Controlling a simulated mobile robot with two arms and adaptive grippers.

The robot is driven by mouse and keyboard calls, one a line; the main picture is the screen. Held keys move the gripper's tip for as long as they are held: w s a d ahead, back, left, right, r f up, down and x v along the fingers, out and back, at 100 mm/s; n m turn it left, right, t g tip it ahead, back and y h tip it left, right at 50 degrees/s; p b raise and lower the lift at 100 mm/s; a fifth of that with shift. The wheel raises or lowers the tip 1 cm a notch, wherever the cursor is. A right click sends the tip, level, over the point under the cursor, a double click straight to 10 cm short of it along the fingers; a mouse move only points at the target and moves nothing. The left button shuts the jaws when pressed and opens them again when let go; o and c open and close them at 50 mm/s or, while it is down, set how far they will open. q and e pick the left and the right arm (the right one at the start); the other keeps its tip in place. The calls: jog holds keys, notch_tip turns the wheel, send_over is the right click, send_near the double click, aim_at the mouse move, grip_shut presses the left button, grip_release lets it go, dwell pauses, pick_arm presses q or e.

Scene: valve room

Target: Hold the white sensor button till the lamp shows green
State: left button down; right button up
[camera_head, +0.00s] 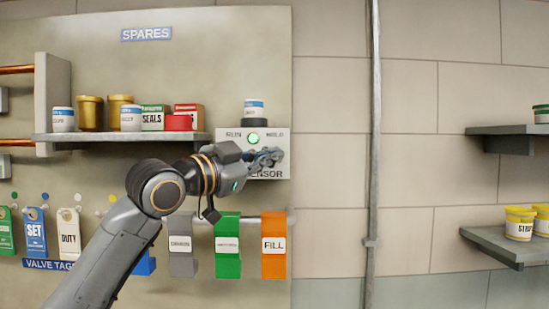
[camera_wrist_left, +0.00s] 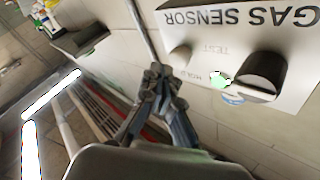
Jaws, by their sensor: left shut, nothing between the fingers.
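The gas sensor box (camera_head: 283,160) is a white panel on the wall; it also shows upside down in the left wrist view (camera_wrist_left: 215,25). Its lamp (camera_head: 253,138) glows green, and the lamp also looks green in the left wrist view (camera_wrist_left: 220,79). The white button (camera_wrist_left: 180,55) stands out near the TEST and HOLD lettering; in the head view my gripper hides it. My left gripper (camera_head: 270,157) is shut and empty in front of the panel. In the left wrist view its fingertips (camera_wrist_left: 160,75) are close to the button; I cannot tell whether they touch it. My right gripper is out of view.
A dark round knob (camera_wrist_left: 262,75) sits beside the lamp. A shelf (camera_head: 105,137) with jars and boxes is at left. Coloured tags, including an orange FILL tag (camera_head: 274,245), hang below. A vertical pipe (camera_head: 374,130) runs right of the board.

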pick_arm(q)
jog(key=shift+s, duration=0.1)
jog(key=s+b, duration=0.2)
jog(key=s, duration=0.3)
dwell(0.4)
dwell(0.3)
